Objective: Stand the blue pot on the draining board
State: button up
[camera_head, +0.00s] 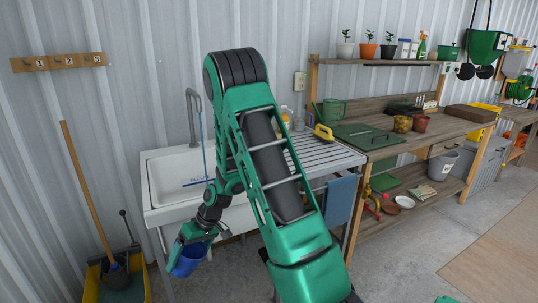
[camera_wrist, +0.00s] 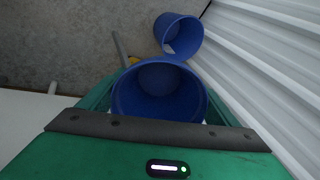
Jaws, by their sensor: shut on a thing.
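My gripper (camera_head: 196,236) is shut on a blue pot (camera_head: 187,261), low in front of the sink unit. In the wrist view the pot (camera_wrist: 160,92) sits between the fingers with its open mouth facing the camera. The draining board (camera_head: 330,157) is the ribbed surface right of the sink basin, higher than the pot and apart from it. My arm hides part of the basin and the board's left side. A second blue, hollow round vessel (camera_wrist: 179,36) shows beyond the pot in the wrist view; I cannot tell whether they touch.
The white sink (camera_head: 172,180) has a tall grey tap (camera_head: 193,110). A yellow-and-black object (camera_head: 323,132) and bottles stand at the board's back. A blue cloth (camera_head: 340,200) hangs at the front right. A mop bucket (camera_head: 118,278) stands left. A workbench adjoins right.

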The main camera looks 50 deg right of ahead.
aim_at(314, 153)
jog(key=u, duration=0.8)
jog(key=k, duration=1.25)
jog(key=z, duration=1.5)
jog(key=i, duration=0.35)
jog(key=z, duration=0.05)
